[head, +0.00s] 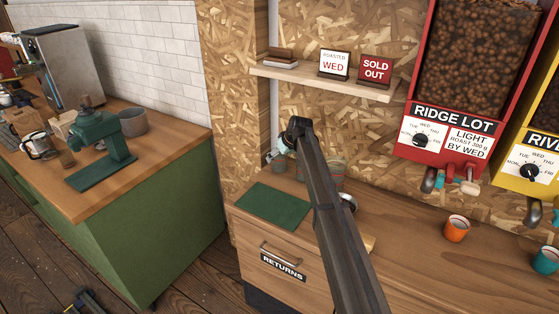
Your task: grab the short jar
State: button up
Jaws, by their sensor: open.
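My arm reaches up across the counter in the head view, and my gripper (273,156) is at its far end, small and partly hidden by its own wrist. It is open, with nothing clearly seen between its fingers. A small grey-green jar (279,166) stands just below the gripper, at the back left of the counter. Another greyish jar (338,168) stands to the right, partly hidden behind my arm. I cannot tell for sure which is the short jar, or whether the gripper touches the left one.
A green mat (273,209) lies on the wooden counter above the RETURNS drawer (282,269). A shelf (320,82) with signs hangs above.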

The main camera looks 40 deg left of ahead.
jog(key=shift+a+f, duration=0.1)
jog(key=shift+f, duration=0.15)
jog(key=c, duration=1.3)
jog(key=shift+s+r+b, duration=0.1)
jog(key=shift+r+b, duration=0.05)
jog(key=shift+b, duration=0.25)
